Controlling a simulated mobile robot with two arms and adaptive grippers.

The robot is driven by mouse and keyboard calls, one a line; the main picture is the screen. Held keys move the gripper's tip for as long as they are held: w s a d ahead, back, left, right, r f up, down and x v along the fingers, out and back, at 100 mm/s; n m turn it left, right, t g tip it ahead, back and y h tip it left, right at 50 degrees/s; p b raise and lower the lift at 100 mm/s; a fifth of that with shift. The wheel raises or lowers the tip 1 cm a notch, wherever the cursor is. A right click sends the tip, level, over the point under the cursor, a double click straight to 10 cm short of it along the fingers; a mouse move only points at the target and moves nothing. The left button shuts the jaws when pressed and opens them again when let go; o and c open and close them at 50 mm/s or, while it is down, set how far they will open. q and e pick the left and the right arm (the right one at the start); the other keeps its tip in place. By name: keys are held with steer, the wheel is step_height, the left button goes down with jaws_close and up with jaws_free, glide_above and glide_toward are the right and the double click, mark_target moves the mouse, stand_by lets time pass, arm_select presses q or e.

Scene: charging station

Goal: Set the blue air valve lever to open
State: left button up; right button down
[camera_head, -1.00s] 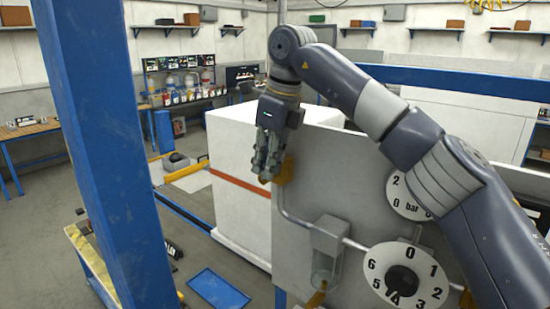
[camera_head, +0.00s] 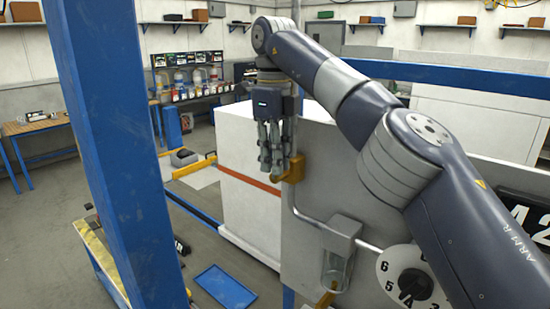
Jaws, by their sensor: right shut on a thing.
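My right gripper (camera_head: 276,168) reaches down at the left end of the grey panel (camera_head: 318,178), its fingers closed against an orange valve part (camera_head: 294,170) at the top of a bent metal pipe (camera_head: 307,218). The fingers are shut on this part and hide some of it. I see no blue lever there; whether any blue shows under the fingers cannot be told. My left gripper is not in view.
A regulator with a clear bowl (camera_head: 336,268) hangs on the pipe, beside a round numbered dial (camera_head: 393,262). A white box (camera_head: 248,212) stands behind the panel. A blue post (camera_head: 118,150) crosses the left. A blue tray (camera_head: 225,287) lies on the floor.

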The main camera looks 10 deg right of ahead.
steer(key=shift+f, duration=0.15)
steer(key=c, duration=1.5)
jaws_free()
steer(key=shift+a, duration=0.15)
steer(key=shift+t+y, duration=0.3)
